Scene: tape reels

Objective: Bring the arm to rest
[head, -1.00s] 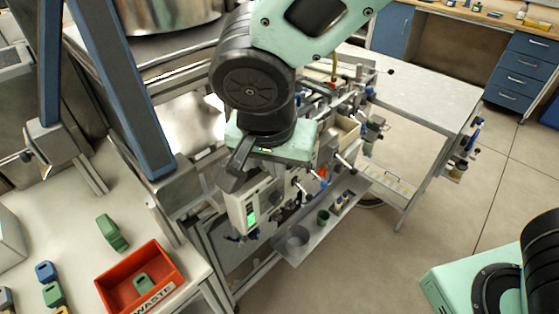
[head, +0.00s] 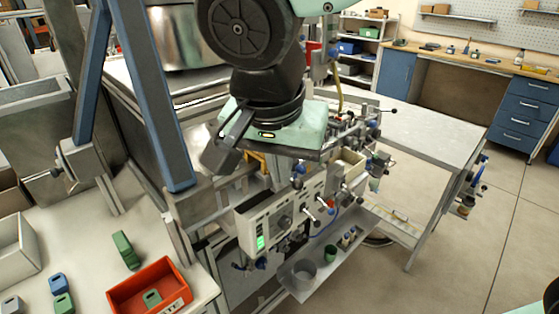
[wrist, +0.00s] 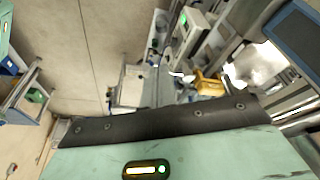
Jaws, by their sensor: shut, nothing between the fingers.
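My arm comes in from the top middle of the head view, with black joints ending in a mint hand. My gripper (head: 285,137) is over the machine's front, above the white panel with a green display (head: 262,243). I see the hand from behind. The fingertips are hidden below it. It holds nothing that I can see and appears clear of the machine, though the gap is hard to judge. In the wrist view, the mint hand (wrist: 210,150) with its black edge fills the lower part.
A red waste bin (head: 118,297) with a green piece inside stands on the bench at lower left. A green piece (head: 125,250) and several blue and grey pieces lie near it. A blue-grey frame post (head: 155,100) stands left of the arm. Open floor (head: 460,260) lies right.

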